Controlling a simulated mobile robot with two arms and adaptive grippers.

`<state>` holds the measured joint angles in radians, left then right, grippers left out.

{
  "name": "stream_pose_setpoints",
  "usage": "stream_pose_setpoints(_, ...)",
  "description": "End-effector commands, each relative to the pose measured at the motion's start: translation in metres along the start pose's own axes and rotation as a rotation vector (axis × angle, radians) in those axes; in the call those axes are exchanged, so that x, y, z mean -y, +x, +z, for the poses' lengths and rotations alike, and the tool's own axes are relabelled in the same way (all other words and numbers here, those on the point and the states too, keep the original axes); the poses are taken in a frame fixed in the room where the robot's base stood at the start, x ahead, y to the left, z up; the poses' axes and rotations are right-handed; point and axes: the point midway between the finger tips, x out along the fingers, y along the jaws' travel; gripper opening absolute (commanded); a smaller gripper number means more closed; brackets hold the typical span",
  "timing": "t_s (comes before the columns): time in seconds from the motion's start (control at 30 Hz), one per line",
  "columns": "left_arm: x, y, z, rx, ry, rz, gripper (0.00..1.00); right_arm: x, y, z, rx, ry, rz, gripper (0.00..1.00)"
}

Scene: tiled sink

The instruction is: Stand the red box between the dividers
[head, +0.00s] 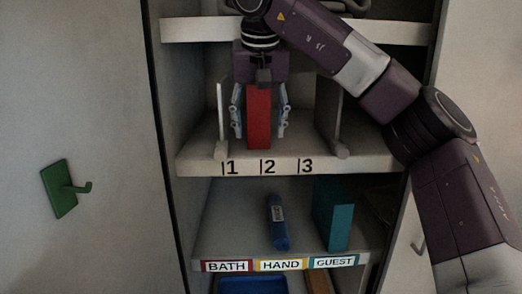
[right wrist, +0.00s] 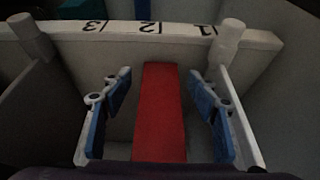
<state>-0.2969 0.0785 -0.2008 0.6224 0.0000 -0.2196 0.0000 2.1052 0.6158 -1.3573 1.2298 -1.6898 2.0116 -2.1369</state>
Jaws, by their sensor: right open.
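The red box (head: 259,118) stands upright on the numbered shelf (head: 193,163), between the white left divider (head: 222,118) and the grey right divider (head: 327,118). It is nearer the left divider, behind the marks 1 and 2. My right gripper (head: 261,130) is open around the box, with one blue-padded finger on each side. In the right wrist view, the red box (right wrist: 159,110) lies between the fingers, with a visible gap on both sides. My left gripper is not in view.
The shelf is free between the box and the right divider. The left divider (right wrist: 236,110) is close beside one finger. The shelf below holds a blue bottle (head: 278,225) and a teal box (head: 333,213). A green hook (head: 60,188) is on the left panel.

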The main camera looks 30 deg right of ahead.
Motion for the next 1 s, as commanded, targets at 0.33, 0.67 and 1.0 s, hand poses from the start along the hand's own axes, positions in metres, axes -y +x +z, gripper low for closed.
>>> stream_pose_setpoints(0.33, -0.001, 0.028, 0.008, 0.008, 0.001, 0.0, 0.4, 0.0, -0.028, 0.072, -0.006, -0.003, -0.001, 0.55)
stream_pose_setpoints(0.67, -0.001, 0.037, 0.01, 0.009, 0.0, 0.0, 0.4, 0.0, -0.044, 0.109, -0.001, -0.001, 0.0, 0.55)
stream_pose_setpoints(1.0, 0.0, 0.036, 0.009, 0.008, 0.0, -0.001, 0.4, 0.0, -0.045, 0.111, 0.001, -0.001, 0.0, 0.55)
